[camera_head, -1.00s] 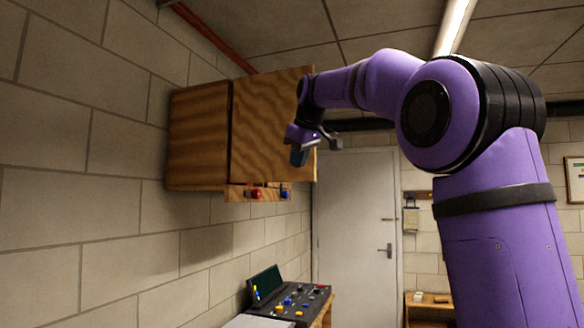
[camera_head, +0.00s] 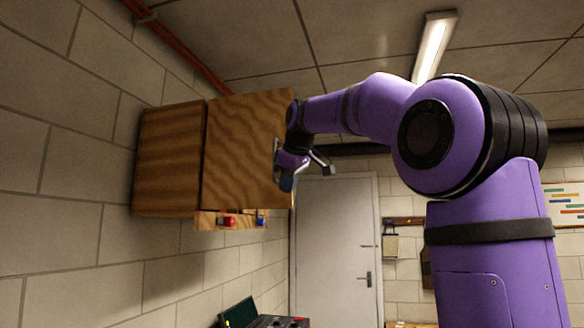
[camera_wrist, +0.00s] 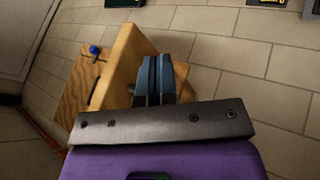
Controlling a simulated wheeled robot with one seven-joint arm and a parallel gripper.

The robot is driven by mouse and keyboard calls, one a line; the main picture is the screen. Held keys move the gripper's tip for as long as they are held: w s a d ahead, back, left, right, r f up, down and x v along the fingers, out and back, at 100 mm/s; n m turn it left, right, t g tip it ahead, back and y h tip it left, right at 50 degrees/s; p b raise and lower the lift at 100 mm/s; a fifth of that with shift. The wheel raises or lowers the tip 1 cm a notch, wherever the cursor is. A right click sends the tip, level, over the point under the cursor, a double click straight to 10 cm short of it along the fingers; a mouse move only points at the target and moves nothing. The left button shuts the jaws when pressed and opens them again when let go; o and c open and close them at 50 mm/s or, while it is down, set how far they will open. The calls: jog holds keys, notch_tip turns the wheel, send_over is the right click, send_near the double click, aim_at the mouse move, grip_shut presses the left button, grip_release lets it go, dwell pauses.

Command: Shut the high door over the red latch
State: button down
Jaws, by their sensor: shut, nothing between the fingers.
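The high door (camera_head: 245,150) is a wood-grained panel standing open from the wall cabinet (camera_head: 168,160), with a metal handle (camera_head: 277,158) near its free edge. The red latch (camera_head: 229,221) is on a wooden strip below the door. My gripper (camera_head: 287,184) is shut and empty, close to the door's free edge by the handle. In the wrist view my closed fingers (camera_wrist: 155,78) are right beside the door (camera_wrist: 125,65), seen nearly edge-on. I cannot tell whether they touch it. The cabinet's inside is hidden in the head view.
A blue latch (camera_head: 261,220) is right of the red one; a blue knob also shows in the wrist view (camera_wrist: 94,50). A control console (camera_head: 265,321) stands below along the block wall (camera_head: 70,240). A grey room door (camera_head: 335,250) is at the back.

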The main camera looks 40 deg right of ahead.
aim_at(288, 201)
jog(key=shift+w+d, duration=0.6)
jog(key=shift+d, duration=0.2)
jog(key=shift+w+d, duration=0.6)
jog(key=shift+d, duration=0.2)
